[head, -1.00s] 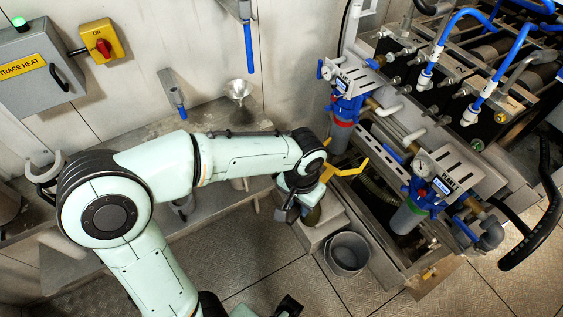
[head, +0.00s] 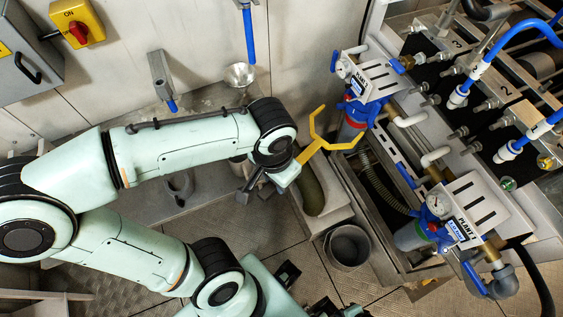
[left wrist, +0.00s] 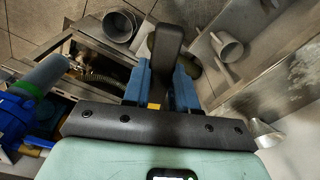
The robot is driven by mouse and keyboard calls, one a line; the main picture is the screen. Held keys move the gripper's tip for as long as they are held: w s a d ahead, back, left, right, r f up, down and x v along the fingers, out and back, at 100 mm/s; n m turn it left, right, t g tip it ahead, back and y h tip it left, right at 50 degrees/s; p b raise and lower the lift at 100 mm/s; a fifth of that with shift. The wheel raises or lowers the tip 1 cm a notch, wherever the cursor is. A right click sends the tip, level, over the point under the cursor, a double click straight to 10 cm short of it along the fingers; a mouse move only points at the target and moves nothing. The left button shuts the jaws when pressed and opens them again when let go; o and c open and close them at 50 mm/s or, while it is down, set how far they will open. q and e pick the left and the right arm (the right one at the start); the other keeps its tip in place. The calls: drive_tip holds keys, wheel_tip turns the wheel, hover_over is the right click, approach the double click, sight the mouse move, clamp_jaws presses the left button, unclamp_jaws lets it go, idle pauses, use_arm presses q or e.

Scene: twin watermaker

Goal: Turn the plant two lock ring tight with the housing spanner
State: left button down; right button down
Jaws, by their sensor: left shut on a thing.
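The yellow housing spanner (head: 318,138) is held by my left gripper (head: 284,174), its forked end up and to the right. In the left wrist view, the blue fingers (left wrist: 160,88) are closed around a bit of yellow. A translucent housing (left wrist: 42,76) with a blue head lies at the left there. My right gripper is not in view.
A grey bucket (head: 348,247) stands on the floor left of plant two. A dark-green rounded object (head: 312,192) is near my gripper. A metal funnel (head: 239,75) is by the wall. Pipes and blue hoses (head: 480,70) crowd the right.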

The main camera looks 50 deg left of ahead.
sight(315, 146)
use_arm(q)
drive_tip(key=shift+w+d+f, duration=0.1)
drive_tip(key=shift+w+f, duration=0.15)
drive_tip(key=shift+w, duration=0.05)
drive_tip(key=shift+w+f+b, duration=0.2)
drive_tip(key=shift+w+f, duration=0.1)
drive_tip(key=shift+w, duration=0.35)
drive_tip(key=shift+w+f+b, duration=0.2)
drive_tip(key=shift+w+f, duration=0.05)
drive_tip(key=shift+w, duration=0.4)
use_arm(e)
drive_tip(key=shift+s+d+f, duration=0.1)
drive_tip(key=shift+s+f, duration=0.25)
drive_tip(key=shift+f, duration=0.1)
use_arm(q)
drive_tip(key=shift+f, duration=0.15)
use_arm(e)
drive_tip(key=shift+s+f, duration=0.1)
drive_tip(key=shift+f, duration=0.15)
use_arm(q)
drive_tip(key=shift+w+a+p, duration=0.15)
drive_tip(key=shift+w+p, duration=0.05)
drive_tip(key=shift+w, duration=1)
drive_tip(key=shift+w+a+p, duration=0.1)
drive_tip(key=shift+w+p, duration=0.05)
drive_tip(key=shift+w, duration=1.05)
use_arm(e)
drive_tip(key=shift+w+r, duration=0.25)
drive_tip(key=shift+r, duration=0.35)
